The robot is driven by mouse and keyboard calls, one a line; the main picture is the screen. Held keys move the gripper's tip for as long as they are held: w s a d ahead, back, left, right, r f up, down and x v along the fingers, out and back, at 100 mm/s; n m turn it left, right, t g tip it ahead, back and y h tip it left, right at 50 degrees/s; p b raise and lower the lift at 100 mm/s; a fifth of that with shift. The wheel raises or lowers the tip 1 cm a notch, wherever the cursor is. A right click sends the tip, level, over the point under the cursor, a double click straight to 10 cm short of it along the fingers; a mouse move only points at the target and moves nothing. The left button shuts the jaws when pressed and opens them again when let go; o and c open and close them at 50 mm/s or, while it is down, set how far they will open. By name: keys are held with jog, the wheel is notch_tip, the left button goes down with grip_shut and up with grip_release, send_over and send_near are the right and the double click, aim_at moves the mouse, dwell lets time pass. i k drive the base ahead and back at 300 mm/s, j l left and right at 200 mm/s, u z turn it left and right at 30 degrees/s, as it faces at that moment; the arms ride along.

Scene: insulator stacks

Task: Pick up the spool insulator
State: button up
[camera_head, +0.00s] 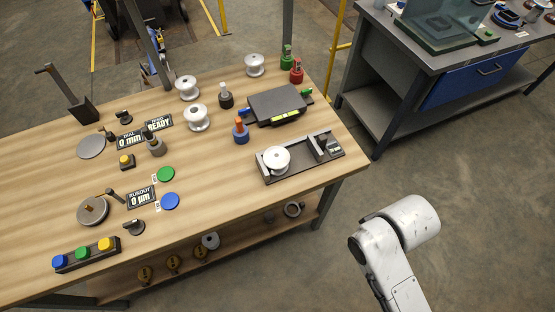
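Three white spool insulators stand upright on the wooden table: one at the back (254,65), one left of it (187,88), and one nearer (197,118). A fourth white, round piece (277,159) sits in a dark fixture (310,161) near the table's right edge; I cannot tell if it is also a spool. My white arm shows at the lower right, off the table's edge and apart from all of these. My gripper is not visible.
A dark flat box (278,104) lies behind the fixture. Red (296,72) and green (287,58) posts stand at the back right. Dials, knobs, readouts and a button strip (86,255) fill the left side. A grey bench (440,70) stands right, across open floor.

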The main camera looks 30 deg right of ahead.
aim_at(276, 158)
jog(key=j+u, duration=0.1)
jog(key=j, duration=0.3)
jog(key=i+j, duration=0.15)
jog(key=j, duration=0.2)
jog(key=j+u, duration=0.15)
jog(key=j, duration=0.2)
jog(key=i+j+u, duration=0.1)
jog(key=j, duration=0.25)
jog(key=i, duration=0.05)
